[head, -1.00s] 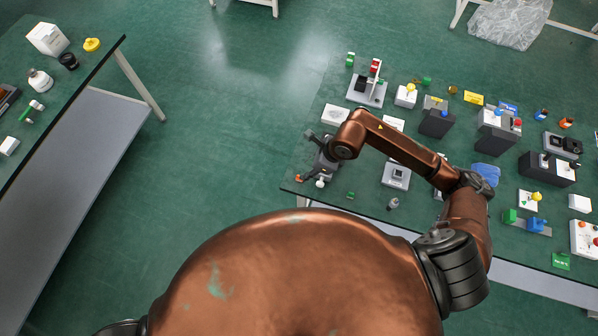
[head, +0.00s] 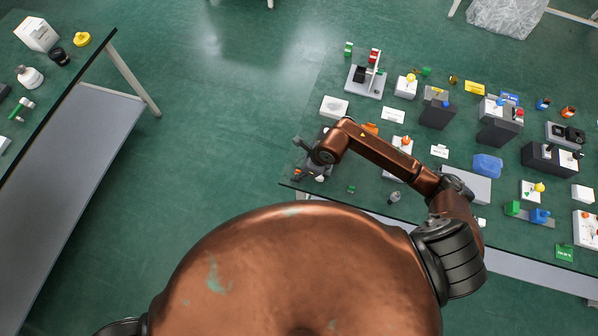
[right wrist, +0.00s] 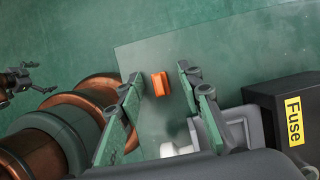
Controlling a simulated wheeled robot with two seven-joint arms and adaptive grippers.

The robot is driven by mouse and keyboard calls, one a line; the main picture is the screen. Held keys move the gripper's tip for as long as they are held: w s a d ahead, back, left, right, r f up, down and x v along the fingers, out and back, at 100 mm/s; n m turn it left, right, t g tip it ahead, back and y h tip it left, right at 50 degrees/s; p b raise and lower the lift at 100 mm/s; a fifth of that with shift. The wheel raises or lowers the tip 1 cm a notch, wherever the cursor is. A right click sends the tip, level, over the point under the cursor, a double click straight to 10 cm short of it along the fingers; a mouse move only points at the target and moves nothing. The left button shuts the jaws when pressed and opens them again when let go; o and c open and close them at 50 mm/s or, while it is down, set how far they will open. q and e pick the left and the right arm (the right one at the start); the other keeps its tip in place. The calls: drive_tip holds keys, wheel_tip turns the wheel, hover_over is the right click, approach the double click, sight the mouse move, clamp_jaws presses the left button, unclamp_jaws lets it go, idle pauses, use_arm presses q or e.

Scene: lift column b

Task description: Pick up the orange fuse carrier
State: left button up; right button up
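The orange fuse carrier (right wrist: 160,84) is a small orange block lying on the green table near its edge, in the right wrist view. My right gripper (right wrist: 160,76) is open, with one finger on each side of the carrier in that view and a gap on both sides. I cannot tell how far the fingertips are above it. In the head view my right gripper (head: 304,172) is at the table's near left corner, and it and the arm cover much of that spot. A dark gripper, apparently my left one (right wrist: 20,78), shows small at the left of the right wrist view.
A dark box with a yellow Fuse label (right wrist: 294,121) stands right of my right gripper. A grey fixture (right wrist: 240,125) and a white knob (right wrist: 178,150) are close to the right finger. Several devices crowd the table (head: 330,165) farther right; open floor lies left.

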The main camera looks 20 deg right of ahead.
drive_tip(key=shift+c, duration=0.5)
clamp_jaws()
drive_tip(key=shift+r, duration=0.15)
drive_tip(key=shift+r, duration=0.3)
wheel_tip(320, 180, up, 2)
drive_tip(key=shift+r, duration=0.1)
drive_tip(key=s+a+r, duration=0.8)
drive_tip(key=a+r, duration=0.2)
drive_tip(key=a, duration=0.1)
drive_tip(key=shift+s, duration=0.35)
